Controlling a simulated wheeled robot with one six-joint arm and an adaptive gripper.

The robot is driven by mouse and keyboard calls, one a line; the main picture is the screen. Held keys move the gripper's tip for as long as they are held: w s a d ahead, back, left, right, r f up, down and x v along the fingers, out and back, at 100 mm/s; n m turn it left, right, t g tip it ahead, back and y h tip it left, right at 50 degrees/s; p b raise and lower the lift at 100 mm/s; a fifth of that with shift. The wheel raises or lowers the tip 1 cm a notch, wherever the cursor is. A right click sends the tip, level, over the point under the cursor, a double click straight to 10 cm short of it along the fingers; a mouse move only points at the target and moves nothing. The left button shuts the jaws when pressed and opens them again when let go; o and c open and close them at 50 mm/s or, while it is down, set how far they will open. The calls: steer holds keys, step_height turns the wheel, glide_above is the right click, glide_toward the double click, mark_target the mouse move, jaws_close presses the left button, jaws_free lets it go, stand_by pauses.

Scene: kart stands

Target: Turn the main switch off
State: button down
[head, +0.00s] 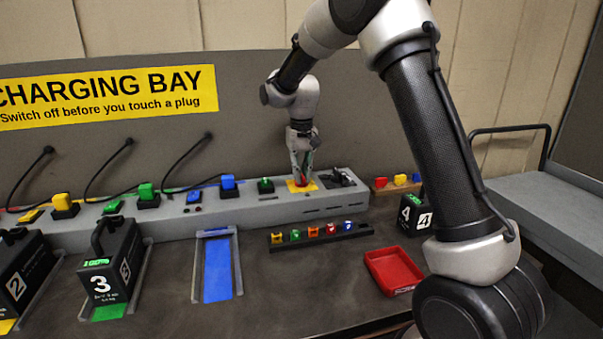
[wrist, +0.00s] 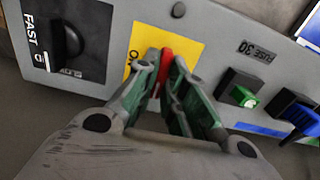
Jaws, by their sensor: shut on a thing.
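The main switch is a red handle (wrist: 166,60) on a yellow plate (wrist: 190,40) on the grey console (head: 250,206). In the head view the yellow plate (head: 292,187) shows under my gripper (head: 303,166). In the wrist view my gripper (wrist: 164,78) has its two green-padded fingers on either side of the red handle, shut on it. The fingers cover part of the handle and much of the plate's lettering, so the handle's on or off position cannot be read.
A black knob (wrist: 66,40) marked FAST is left of the switch in the wrist view. A green fuse (wrist: 243,96) and blue plug (wrist: 302,115) are to its right. On the bench are a fuse rack (head: 318,234), red tray (head: 392,271) and battery packs (head: 110,272).

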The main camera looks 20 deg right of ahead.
steer(key=c, duration=1.5)
jaws_free()
step_height(320, 180, up, 12)
steer(key=s+d+t, duration=0.1)
steer(key=s+d, duration=0.4)
steer(key=s, duration=0.7)
steer(key=s+d+r+t, duration=0.1)
steer(key=s+d, duration=0.3)
steer(key=s, duration=0.8)
steer(key=s+d+r+t, duration=0.1)
steer(key=s+d, duration=0.4)
steer(key=s, duration=0.7)
steer(key=shift+s+d+t, duration=0.3)
steer(key=shift+d+t, duration=0.05)
steer(key=shift+t, duration=0.35)
